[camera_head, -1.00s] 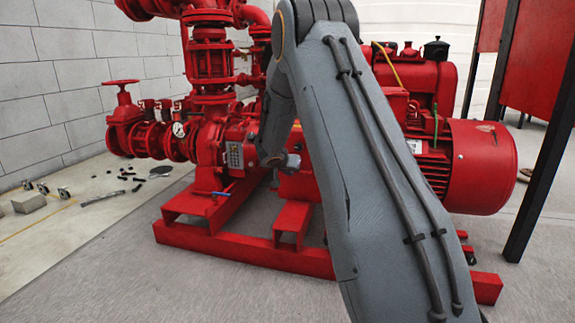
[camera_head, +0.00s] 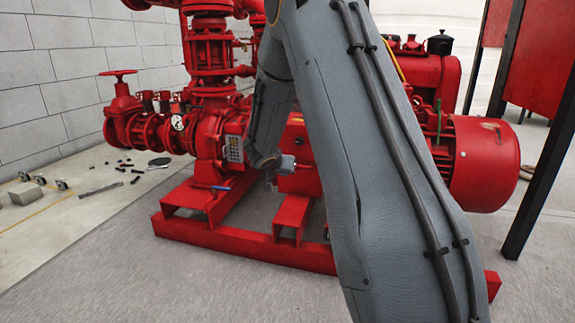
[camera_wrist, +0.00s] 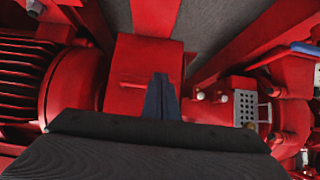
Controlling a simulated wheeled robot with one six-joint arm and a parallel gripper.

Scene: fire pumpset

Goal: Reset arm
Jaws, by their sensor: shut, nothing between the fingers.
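My grey arm crosses the head view in front of the red pumpset. In the wrist view my gripper (camera_wrist: 161,98) shows as two dark fingers together, with nothing between them. In the head view the end of my arm hangs near the pump's middle, and its fingers are too small to make out clearly there. A red box (camera_wrist: 143,75) on the pumpset is behind the fingers in the wrist view; I cannot tell whether they touch it. A perforated plate (camera_wrist: 245,106) lies to their right, and shows in the head view (camera_head: 234,148).
The pumpset's red base frame (camera_head: 245,243) stands on the floor. A red motor (camera_head: 485,165) is at right, beside a dark post (camera_head: 545,150). A valve with a handwheel (camera_head: 119,73) is at left. Small loose parts (camera_head: 158,162) lie on the left floor. The front-left floor is clear.

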